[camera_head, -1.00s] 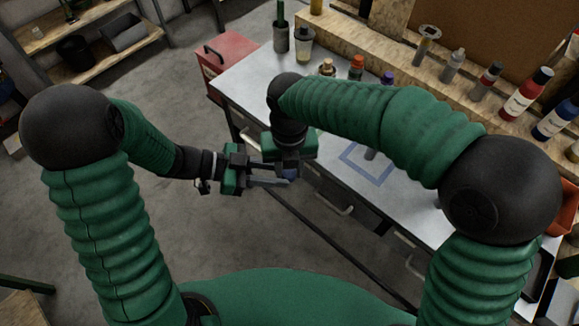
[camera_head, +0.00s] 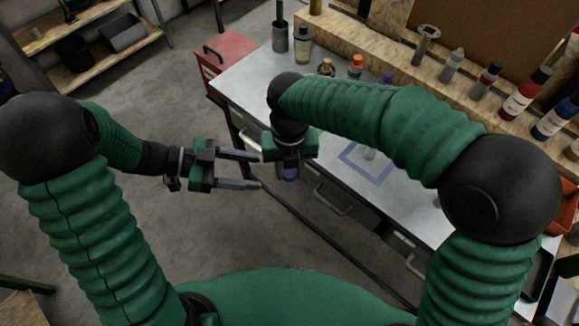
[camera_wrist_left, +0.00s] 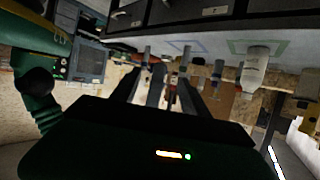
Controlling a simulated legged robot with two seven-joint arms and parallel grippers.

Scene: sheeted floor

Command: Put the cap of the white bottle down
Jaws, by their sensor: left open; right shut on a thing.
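My right gripper (camera_head: 289,165) is in front of the bench's near edge, pointing down. It is shut on a small blue thing, which looks like the cap (camera_head: 290,174); the fingers mostly hide it. My left gripper (camera_head: 255,171) is open and empty, just left of the right gripper, its two fingers spread and pointing right. A blue square outline (camera_head: 352,173) is marked on the bench top, partly hidden by my right arm.
The grey bench (camera_head: 243,81) has drawers with handles below its near edge. Several bottles, such as a red one (camera_head: 525,95), stand along the back ledge. A red toolbox (camera_head: 228,52) is at the bench's left end. A shelf (camera_head: 80,62) stands far left.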

